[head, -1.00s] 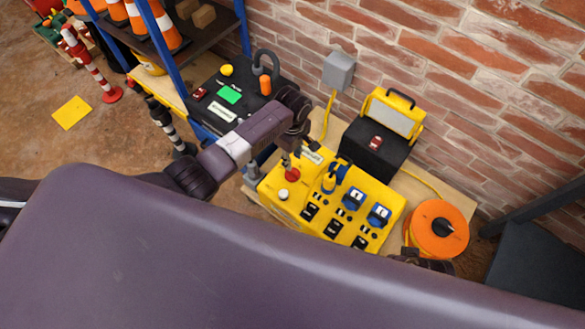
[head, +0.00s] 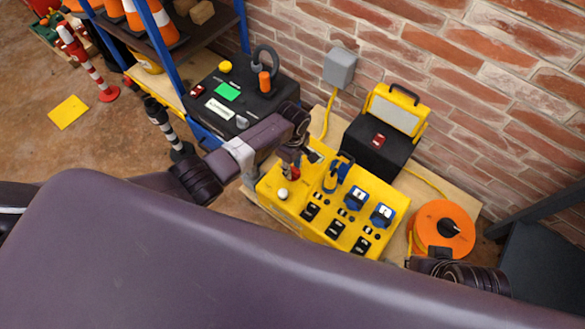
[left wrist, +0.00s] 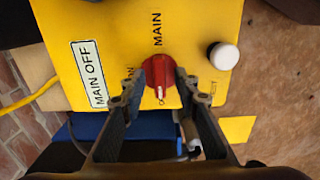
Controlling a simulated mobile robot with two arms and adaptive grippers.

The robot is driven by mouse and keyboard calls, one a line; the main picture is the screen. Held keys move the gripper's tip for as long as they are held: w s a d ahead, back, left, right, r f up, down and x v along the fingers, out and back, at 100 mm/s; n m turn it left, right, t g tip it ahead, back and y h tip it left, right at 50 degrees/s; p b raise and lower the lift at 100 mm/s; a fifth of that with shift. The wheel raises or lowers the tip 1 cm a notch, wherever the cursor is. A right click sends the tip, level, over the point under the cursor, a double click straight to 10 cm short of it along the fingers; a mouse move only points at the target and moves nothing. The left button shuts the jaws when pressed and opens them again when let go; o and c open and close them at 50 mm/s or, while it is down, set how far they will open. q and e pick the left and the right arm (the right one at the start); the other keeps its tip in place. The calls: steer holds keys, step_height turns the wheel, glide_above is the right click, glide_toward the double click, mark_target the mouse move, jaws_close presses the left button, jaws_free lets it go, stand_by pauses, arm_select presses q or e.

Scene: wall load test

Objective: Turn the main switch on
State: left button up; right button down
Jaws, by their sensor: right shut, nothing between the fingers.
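The yellow power box (head: 348,226) stands on a wooden table and carries sockets, black breakers and a white button (head: 282,194). The red main switch (left wrist: 158,72) is a round knob beside the MAIN OFF label (left wrist: 88,74). Its white pointer mark faces the bottom of the left wrist view. My left gripper (left wrist: 160,84) is open, with one finger on each side of the knob. Whether the fingers touch it I cannot tell. In the head view the left gripper (head: 289,160) partly hides the switch. My right gripper (head: 420,264) is shut at the lower right, mostly hidden by my body.
A black case (head: 374,152) with a yellow lamp (head: 397,112) stands behind the box. An orange cable reel (head: 430,214) stands to its right. A blue-framed shelf (head: 182,72) is at left, and a brick wall (head: 465,90) closes the back.

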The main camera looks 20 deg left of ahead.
arm_select(q)
steer(key=shift+f, duration=0.1)
steer(key=shift+c, duration=0.4)
arm_select(e)
steer(key=shift+r, duration=0.1)
arm_select(q)
jaws_close()
